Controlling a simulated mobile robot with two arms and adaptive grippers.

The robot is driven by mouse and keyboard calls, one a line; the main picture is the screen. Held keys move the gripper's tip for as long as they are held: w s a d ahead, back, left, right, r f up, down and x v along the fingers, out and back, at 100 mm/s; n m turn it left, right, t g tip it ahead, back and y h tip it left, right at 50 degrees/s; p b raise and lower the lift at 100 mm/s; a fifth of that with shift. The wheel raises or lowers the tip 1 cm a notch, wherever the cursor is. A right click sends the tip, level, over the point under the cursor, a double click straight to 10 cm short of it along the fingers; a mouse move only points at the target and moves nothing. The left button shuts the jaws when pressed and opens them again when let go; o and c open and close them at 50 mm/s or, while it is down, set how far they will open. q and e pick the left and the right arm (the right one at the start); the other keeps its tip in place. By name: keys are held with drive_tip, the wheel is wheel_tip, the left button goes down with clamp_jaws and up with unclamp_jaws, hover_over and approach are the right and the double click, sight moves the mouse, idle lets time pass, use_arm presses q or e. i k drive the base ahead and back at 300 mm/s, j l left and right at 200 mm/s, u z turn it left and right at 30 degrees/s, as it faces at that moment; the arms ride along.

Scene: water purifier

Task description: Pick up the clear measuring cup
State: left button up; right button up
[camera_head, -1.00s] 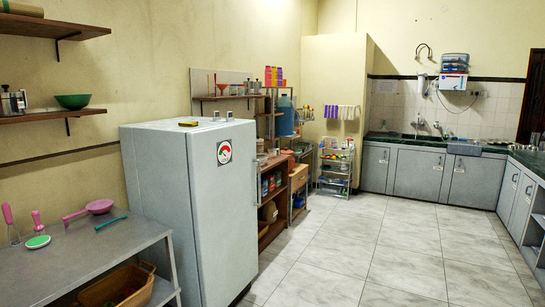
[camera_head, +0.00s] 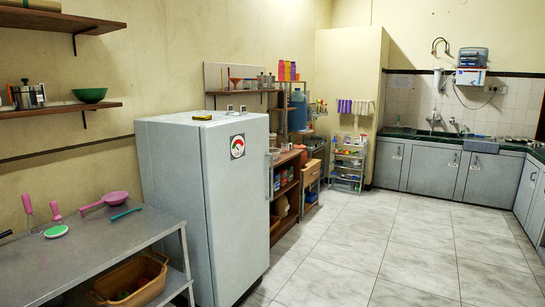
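I cannot make out the clear measuring cup with certainty in the head view. Small items on the wall shelf above the fridge and on the sink counter are too small to tell apart. Neither of my grippers is in view.
A grey fridge (camera_head: 180,200) stands left of centre. A grey metal table (camera_head: 110,245) with pink utensils is at the lower left. A wooden shelf unit (camera_head: 285,190) is past the fridge. Grey cabinets (camera_head: 433,172) with a dark counter and sink (camera_head: 481,145) line the back. The tiled floor (camera_head: 390,250) is clear.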

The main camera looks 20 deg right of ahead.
sight(285, 146)
drive_tip(key=i+l+z, duration=0.3)
drive_tip(key=i+l, duration=0.15)
drive_tip(key=i, duration=0.3)
drive_tip(key=i+l+z, duration=0.35)
drive_tip(key=i, duration=0.45)
drive_tip(key=i+z, duration=0.3)
drive_tip(key=i, duration=2.55)
